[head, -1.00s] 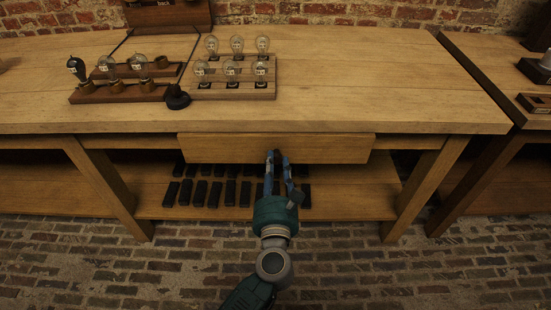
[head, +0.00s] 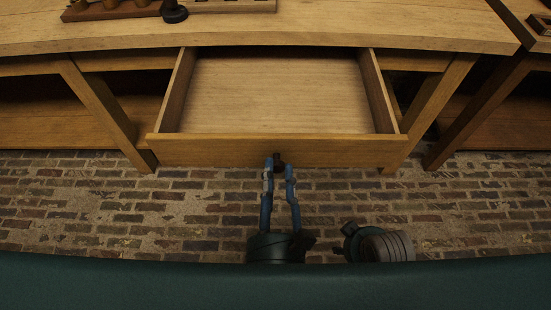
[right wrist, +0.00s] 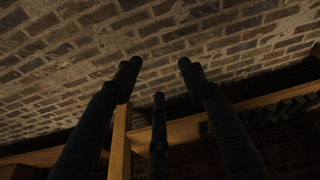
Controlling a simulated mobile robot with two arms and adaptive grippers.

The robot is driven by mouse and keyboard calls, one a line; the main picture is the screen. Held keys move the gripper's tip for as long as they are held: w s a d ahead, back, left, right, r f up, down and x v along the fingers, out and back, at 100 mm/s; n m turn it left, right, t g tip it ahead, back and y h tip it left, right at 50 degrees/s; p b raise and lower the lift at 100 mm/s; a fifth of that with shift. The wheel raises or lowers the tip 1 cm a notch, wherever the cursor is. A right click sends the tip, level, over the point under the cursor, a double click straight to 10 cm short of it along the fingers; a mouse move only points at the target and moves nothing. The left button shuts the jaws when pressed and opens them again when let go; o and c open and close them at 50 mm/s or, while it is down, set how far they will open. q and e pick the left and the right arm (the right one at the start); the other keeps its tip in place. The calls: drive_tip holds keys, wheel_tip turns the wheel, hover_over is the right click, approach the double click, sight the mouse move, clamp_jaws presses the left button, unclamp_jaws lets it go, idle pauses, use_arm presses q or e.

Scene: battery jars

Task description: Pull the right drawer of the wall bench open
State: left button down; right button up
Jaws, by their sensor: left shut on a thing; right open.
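The drawer (head: 278,95) of the wooden wall bench (head: 330,28) stands pulled well out, and its inside is empty. Its dark round knob (head: 278,158) sits at the middle of the drawer front (head: 215,150). My left gripper (head: 279,164) is at the knob, its two blue fingers on either side of it and shut on it. My right gripper (right wrist: 157,68) shows in the right wrist view with its dark fingers spread and nothing between them. In the head view the right gripper itself is not clearly seen.
Wooden racks (head: 110,10) and a black round piece (head: 173,12) stand on the bench top at the upper left. Bench legs (head: 105,115) flank the drawer. Another bench (head: 500,85) stands at the right. The brick floor (head: 120,215) in front is clear.

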use_arm(q)
drive_tip(key=shift+s+d+f, duration=0.2)
drive_tip(key=shift+s+f, duration=0.2)
drive_tip(key=shift+s, duration=0.25)
use_arm(e)
drive_tip(key=shift+r, duration=0.5)
use_arm(q)
drive_tip(key=c, duration=1.4)
unclamp_jaws()
drive_tip(key=shift+w+r, duration=0.1)
drive_tip(key=shift+r, duration=0.05)
use_arm(e)
drive_tip(key=shift+d, duration=0.1)
use_arm(q)
drive_tip(key=shift+a, duration=0.1)
